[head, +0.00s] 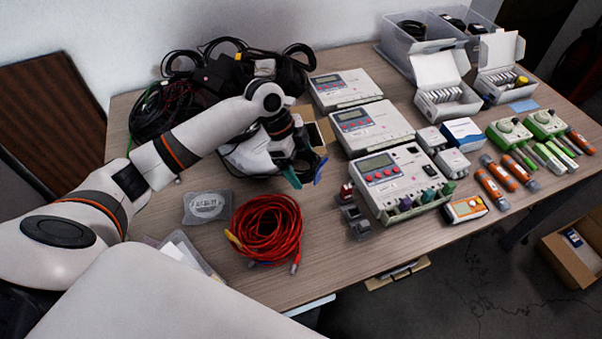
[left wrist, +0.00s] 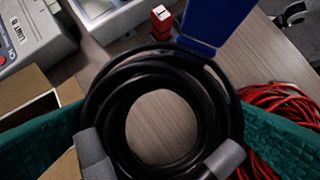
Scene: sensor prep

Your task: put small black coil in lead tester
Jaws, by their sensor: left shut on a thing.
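My left gripper (head: 306,174) is over the table, left of the instrument boxes. In the left wrist view a small black coil (left wrist: 108,110) with grey connectors lies between its teal finger pads, and the gripper is shut on it. In the head view the gripper mostly hides the coil. Three pale instrument boxes with displays and buttons stand in a row: the back one (head: 343,89), the middle one (head: 372,127) and the front one (head: 402,180), which has coloured knobs along its front. No readable label shows which is the lead tester. My right gripper is not in view.
A red cable coil (head: 268,229) lies at the front, beside a clear packet (head: 207,207). Black cables (head: 168,112) are heaped behind my arm. An open cardboard box (head: 318,131) is close behind the gripper. Small red and dark blocks (head: 350,212) stand left of the front box.

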